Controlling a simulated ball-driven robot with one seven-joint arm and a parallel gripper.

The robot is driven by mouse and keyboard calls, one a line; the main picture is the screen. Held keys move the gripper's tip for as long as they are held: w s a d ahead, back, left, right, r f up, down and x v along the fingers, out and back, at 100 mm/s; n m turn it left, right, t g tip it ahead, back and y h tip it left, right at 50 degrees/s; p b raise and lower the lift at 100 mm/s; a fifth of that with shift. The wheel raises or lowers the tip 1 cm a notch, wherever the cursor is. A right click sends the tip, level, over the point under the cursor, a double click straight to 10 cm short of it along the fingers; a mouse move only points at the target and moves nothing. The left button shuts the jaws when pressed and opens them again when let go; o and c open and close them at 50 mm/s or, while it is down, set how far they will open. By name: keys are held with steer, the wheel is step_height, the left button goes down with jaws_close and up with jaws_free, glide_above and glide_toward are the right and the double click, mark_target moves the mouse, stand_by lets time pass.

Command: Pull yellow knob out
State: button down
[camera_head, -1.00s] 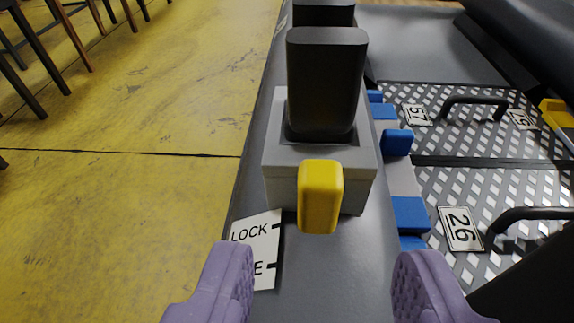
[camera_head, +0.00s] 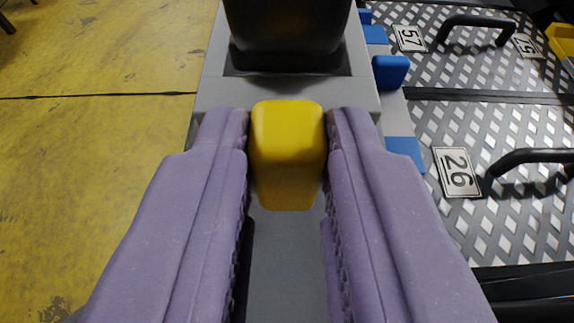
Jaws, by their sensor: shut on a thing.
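The yellow knob (camera_head: 288,155) is a rounded block at the front of a grey housing (camera_head: 365,96). A black upright block (camera_head: 288,25) rises from the top of that housing. My gripper (camera_head: 288,140) has its two purple padded fingers on the left and right sides of the knob. The fingers are shut on it, with the pads against its sides. The knob's front and top show between the fingers. The back of the knob and its join to the housing are hidden.
Diamond-plate panels with black handles (camera_head: 530,157) and number plates (camera_head: 457,172) lie to the right. Blue blocks (camera_head: 391,71) line the edge right of the housing. Open yellow floor (camera_head: 90,150) lies to the left.

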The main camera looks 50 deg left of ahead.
steer(key=shift+s+d+p, duration=0.55)
steer(key=shift+s+d, duration=0.2)
steer(key=shift+d, duration=0.3)
steer(key=c, duration=1)
jaws_free()
steer(key=shift+o, duration=0.2)
steer(key=p+v, duration=0.2)
steer(key=v, duration=0.5)
steer(key=shift+s+d+p, duration=0.2)
steer(key=shift+d+p, duration=0.05)
steer(key=shift+p, duration=0.05)
